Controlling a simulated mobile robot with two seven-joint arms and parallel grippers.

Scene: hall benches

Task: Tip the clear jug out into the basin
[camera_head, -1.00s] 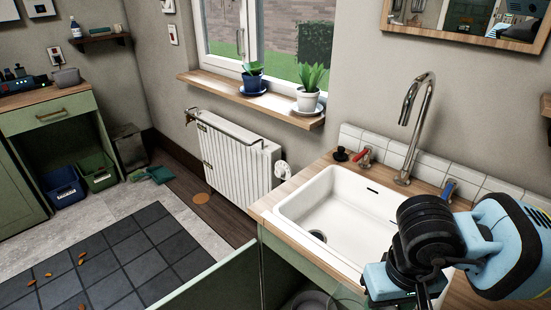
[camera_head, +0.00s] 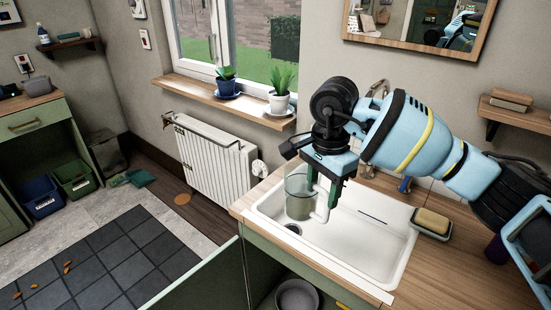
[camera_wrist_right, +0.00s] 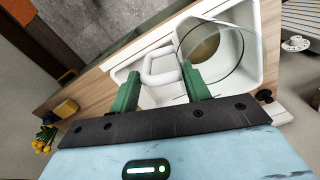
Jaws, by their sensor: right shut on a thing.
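The clear jug (camera_head: 298,205) is upright over the left part of the white basin (camera_head: 385,254). Its lower part looks darker, as if it holds some liquid. My right gripper (camera_head: 325,190) is shut on its white handle (camera_head: 322,212), with the fingers pointing down. In the right wrist view the handle (camera_wrist_right: 160,62) lies between the green fingers, and the jug's round opening (camera_wrist_right: 218,52) is to the right. I cannot tell whether the jug's base touches the basin floor. My left gripper is not in view.
The tap (camera_head: 380,88) behind the basin is mostly hidden by my right arm. A soap dish with soap (camera_head: 432,222) sits at the basin's right. A grey bowl (camera_head: 297,296) is in the cabinet below, beside an open green door (camera_head: 205,283). Potted plants (camera_head: 280,98) stand on the sill.

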